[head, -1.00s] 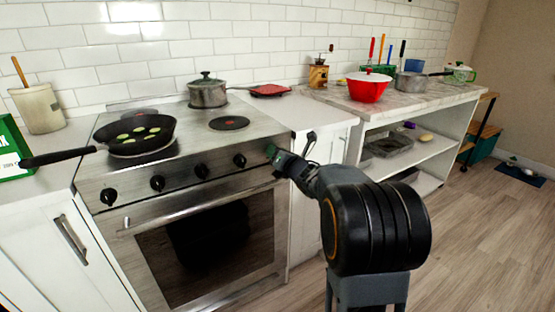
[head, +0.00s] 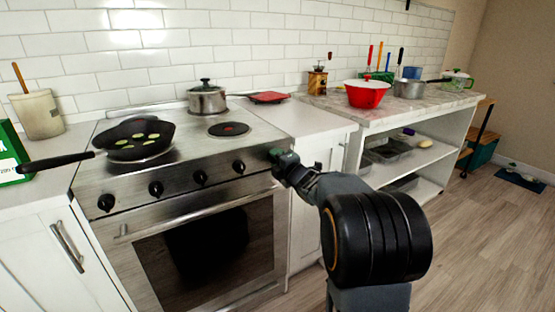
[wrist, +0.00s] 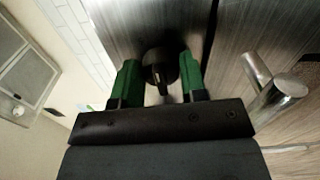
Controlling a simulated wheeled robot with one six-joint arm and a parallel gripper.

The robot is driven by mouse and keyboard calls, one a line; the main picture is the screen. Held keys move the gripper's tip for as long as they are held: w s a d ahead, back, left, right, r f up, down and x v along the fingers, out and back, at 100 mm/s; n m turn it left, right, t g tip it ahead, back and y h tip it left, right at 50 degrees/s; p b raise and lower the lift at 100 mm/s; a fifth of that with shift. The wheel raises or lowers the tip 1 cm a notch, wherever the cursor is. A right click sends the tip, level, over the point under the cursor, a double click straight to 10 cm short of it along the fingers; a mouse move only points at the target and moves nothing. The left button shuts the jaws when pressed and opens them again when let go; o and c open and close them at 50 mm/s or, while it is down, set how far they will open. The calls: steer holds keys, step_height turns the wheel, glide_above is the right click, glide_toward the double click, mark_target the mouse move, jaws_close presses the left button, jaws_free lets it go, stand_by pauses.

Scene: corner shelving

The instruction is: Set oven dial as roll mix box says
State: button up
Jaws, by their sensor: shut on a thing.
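The oven (head: 200,225) has a steel front with a row of black dials along its top panel. Visible dials include the far left one (head: 107,202) and one near the right (head: 239,167). My gripper (head: 278,158) is at the right end of this panel. In the wrist view its green fingers (wrist: 158,82) sit on either side of a black dial (wrist: 158,66), shut on it. The dial's pointer setting is not readable. A green and white box (head: 12,172), perhaps the roll mix box, is cut off at the left edge; its print is too small to read.
A black pan (head: 137,128) with green slices sits on the left of the stove, its handle over the counter. A lidded pot (head: 207,100) stands behind. The oven handle (wrist: 280,97) is close beside my gripper.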

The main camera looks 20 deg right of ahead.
steer(key=m+p, duration=0.2)
steer(key=m, duration=0.4)
steer(key=shift+m, duration=0.3)
steer(key=m+p, duration=0.3)
steer(key=m, duration=0.3)
steer(key=shift+a, duration=0.1)
steer(key=m+p, duration=0.3)
steer(key=m, duration=0.3)
steer(key=shift+a+m, duration=0.1)
steer(key=shift+m, duration=0.2)
steer(key=m+p, duration=0.2)
steer(key=m, duration=0.3)
steer(key=shift+a+f+p, duration=0.1)
steer(key=shift+f+p, duration=0.05)
steer(key=shift+p, duration=0.2)
steer(key=shift+m, duration=0.4)
steer(key=o, duration=0.9)
steer(key=shift+s, duration=0.1)
